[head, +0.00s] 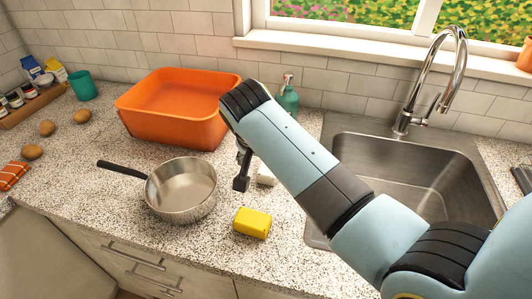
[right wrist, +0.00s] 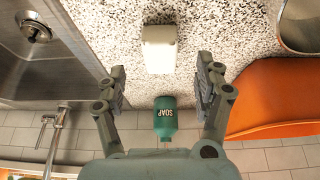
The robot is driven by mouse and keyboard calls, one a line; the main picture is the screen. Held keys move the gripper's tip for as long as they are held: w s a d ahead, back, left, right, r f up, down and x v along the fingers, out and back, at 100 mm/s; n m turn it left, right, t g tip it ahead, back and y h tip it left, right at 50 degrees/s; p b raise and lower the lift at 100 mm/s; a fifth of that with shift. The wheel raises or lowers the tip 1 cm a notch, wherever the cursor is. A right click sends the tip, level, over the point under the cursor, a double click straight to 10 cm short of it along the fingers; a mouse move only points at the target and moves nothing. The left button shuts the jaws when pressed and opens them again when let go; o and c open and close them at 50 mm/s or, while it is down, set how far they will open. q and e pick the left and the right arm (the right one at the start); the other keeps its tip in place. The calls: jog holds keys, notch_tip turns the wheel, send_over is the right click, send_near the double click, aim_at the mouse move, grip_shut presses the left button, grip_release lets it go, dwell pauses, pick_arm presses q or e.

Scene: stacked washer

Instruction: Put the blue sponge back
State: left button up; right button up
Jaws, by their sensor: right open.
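I see no blue sponge in either view. A yellow sponge-like block (head: 252,223) lies on the counter, front right of the pan. A small white block-shaped thing (head: 266,175) sits on the counter left of the sink, partly hidden by my right arm. It shows whole in the right wrist view (right wrist: 160,49), ahead of the jaws. My right gripper (head: 242,180) points down over the counter between the pan and the white thing. In the right wrist view its jaws (right wrist: 161,68) are spread and empty. My left gripper is out of view.
A green soap bottle (head: 288,98) stands behind my right arm. An orange basin (head: 172,128) is at the back, with a steel pan (head: 181,188) before it. The steel sink (head: 425,175) and tap (head: 403,120) are at right.

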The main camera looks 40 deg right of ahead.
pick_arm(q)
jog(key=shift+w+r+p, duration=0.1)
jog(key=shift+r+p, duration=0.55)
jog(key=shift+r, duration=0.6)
pick_arm(e)
jog(key=v, duration=0.6)
jog(key=shift+r, duration=0.15)
jog(key=shift+s+a, duration=0.1)
